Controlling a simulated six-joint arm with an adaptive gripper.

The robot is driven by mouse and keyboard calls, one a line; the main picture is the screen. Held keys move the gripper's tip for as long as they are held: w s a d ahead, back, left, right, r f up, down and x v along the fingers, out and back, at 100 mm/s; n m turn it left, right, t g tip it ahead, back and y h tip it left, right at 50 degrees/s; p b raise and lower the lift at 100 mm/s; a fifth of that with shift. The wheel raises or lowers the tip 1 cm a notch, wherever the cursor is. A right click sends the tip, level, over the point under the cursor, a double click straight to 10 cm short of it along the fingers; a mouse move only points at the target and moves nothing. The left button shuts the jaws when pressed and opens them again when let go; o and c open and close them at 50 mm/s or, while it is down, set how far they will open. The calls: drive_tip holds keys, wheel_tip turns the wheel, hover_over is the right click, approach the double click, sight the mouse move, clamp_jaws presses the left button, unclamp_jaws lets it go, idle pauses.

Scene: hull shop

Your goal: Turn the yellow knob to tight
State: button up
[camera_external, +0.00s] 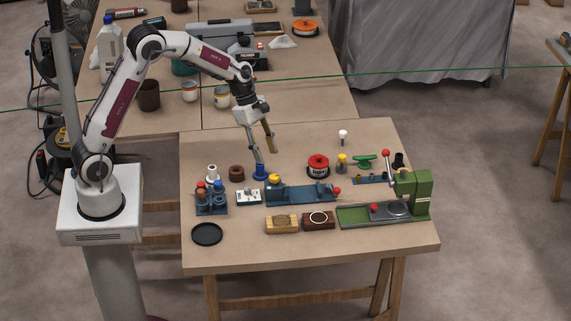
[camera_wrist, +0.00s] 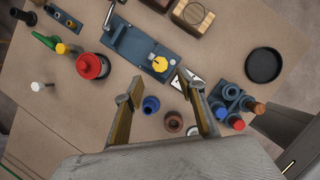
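A yellow knob (camera_external: 274,179) sits on the left end of a blue fixture (camera_external: 305,194) on the front table. In the wrist view the knob (camera_wrist: 160,64) shows from above, ahead of my fingertips, with a small dark mark on it. I cannot read any tight mark beside it. My gripper (camera_external: 265,156) is above the table, behind the knob in the external view. In the wrist view my gripper (camera_wrist: 160,93) has its two fingers wide apart with nothing held between them. It is apart from the knob.
A blue cup (camera_wrist: 151,104) and a brown cup (camera_wrist: 173,122) lie below between the fingers. A white box (camera_external: 249,197) and a rack with red-topped pieces (camera_external: 211,199) stand left of the fixture. A red spool (camera_external: 318,166) and a green press (camera_external: 412,193) are to the right.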

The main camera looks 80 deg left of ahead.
sight(274, 176)
drive_tip(key=shift+x, duration=3.9)
drive_tip(key=c, duration=1.1)
